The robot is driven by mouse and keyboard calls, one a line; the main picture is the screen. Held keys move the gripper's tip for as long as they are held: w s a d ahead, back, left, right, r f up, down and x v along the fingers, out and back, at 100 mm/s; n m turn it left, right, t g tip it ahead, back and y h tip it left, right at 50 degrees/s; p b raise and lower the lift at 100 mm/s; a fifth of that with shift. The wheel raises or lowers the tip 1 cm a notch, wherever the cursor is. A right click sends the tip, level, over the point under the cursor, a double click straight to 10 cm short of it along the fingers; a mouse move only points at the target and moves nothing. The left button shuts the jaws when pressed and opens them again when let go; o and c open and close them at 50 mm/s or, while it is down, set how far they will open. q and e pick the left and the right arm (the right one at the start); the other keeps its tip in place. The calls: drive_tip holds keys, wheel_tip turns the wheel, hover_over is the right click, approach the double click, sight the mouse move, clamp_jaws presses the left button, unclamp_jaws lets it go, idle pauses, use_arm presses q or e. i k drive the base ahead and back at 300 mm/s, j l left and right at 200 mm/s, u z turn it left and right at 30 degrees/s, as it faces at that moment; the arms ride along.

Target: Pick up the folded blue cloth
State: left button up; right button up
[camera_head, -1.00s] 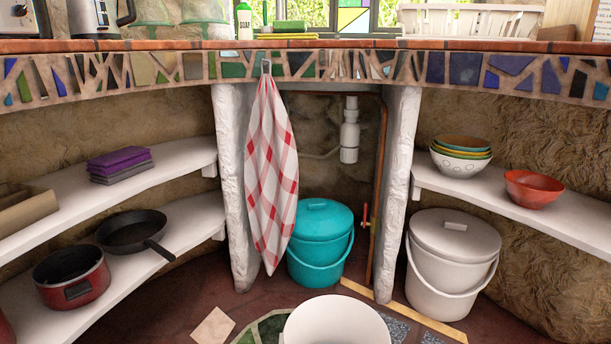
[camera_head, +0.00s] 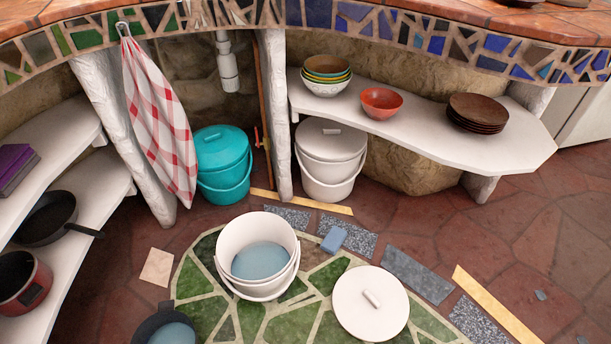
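A small blue folded piece (camera_head: 334,239), which looks like the folded blue cloth, lies on the floor just right of the open white bucket (camera_head: 229,247). It rests on a grey speckled strip and appears apart from the bucket. A purple and grey folded stack (camera_head: 14,168) sits on the upper left shelf, cut by the picture edge. Neither of my grippers shows in the view.
The white bucket holds bluish water. A white lid (camera_head: 371,304) lies on the floor to its right. A dark round vessel (camera_head: 172,328) is at the bottom edge. Lidded turquoise (camera_head: 222,164) and white (camera_head: 330,160) buckets stand behind. Floor at right is mostly clear.

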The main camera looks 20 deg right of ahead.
sight(332, 242)
drive_tip(key=i+l, duration=0.1)
drive_tip(key=l, duration=1.2)
drive_tip(key=l+u, duration=0.9)
drive_tip(key=k+l+u, duration=0.15)
drive_tip(key=l+u, duration=0.35)
drive_tip(key=u, duration=0.95)
